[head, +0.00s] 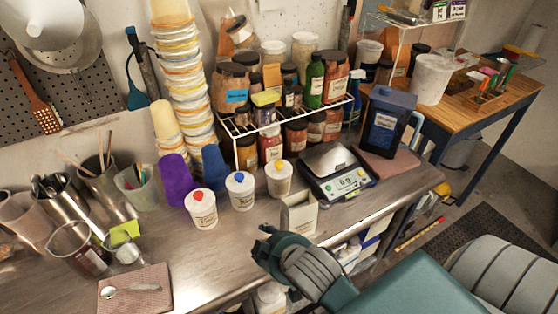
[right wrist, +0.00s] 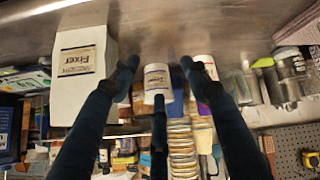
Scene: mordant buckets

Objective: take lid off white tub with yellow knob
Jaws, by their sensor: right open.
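The white tub with a yellow knob (head: 279,180) stands upright on the metal bench, its lid on. To its left stand similar white tubs with a blue knob (head: 240,193) and a red knob (head: 203,210). My right gripper (head: 268,243) is open and empty, in front of the tubs and apart from them. In the right wrist view a labelled white tub (right wrist: 157,85) shows beyond and between my spread fingers (right wrist: 160,75); its knob cannot be made out there. My left gripper is not in view.
A white box labelled Fixer (right wrist: 80,80) stands close to the right of my right gripper; it also shows in the head view (head: 299,218). A scale (head: 338,172) stands right of the tubs. A wire rack (head: 285,122) with jars and tall stacked cups (head: 180,80) are behind.

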